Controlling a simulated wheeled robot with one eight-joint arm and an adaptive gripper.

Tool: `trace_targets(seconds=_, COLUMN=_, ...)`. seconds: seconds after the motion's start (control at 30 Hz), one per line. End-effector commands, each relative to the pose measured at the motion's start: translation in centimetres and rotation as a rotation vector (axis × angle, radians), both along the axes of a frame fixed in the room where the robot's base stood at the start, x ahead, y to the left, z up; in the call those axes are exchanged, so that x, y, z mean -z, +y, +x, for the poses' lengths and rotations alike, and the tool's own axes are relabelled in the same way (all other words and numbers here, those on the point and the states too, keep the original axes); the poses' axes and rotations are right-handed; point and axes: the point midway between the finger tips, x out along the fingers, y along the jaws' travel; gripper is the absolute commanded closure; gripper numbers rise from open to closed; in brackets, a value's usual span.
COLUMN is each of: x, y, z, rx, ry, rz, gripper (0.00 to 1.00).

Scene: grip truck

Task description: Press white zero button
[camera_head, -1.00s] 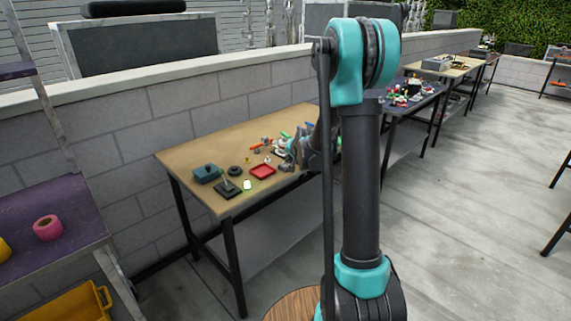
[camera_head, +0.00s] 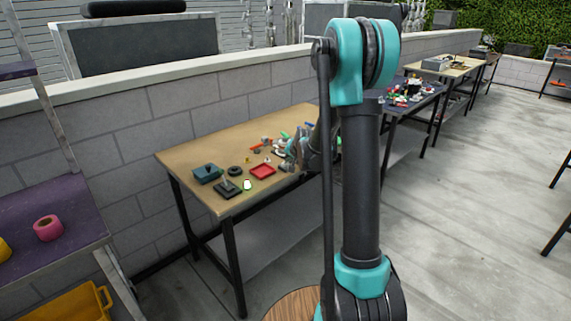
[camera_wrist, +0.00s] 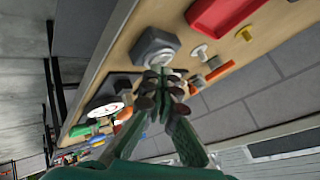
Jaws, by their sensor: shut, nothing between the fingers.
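My gripper (camera_wrist: 165,85) is shut and empty in the wrist view, its fingertips close to a grey block (camera_wrist: 155,46) with a rounded top. Whether they touch it I cannot tell. A white round piece (camera_wrist: 106,110) lies on a dark part to the left of the fingers. A small white knob (camera_wrist: 200,52) stands to the right of the block. No zero marking is legible, so I cannot tell which piece is the white zero button. In the head view my gripper (camera_head: 299,152) is small over the table's far part, partly hidden among objects.
The tan worktable (camera_head: 205,137) carries a red tray (camera_head: 262,171), a teal box (camera_head: 207,173) and a black device (camera_head: 228,189). Several small coloured parts crowd around my gripper. A block wall (camera_head: 130,130) runs behind the table.

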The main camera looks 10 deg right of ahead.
Motion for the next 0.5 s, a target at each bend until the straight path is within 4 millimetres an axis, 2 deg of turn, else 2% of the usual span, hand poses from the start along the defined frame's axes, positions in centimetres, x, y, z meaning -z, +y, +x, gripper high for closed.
trace_targets(seconds=0.5, x=0.82, y=0.04, z=-0.04, rx=-0.001, ry=0.002, rz=0.0, gripper=1.0)
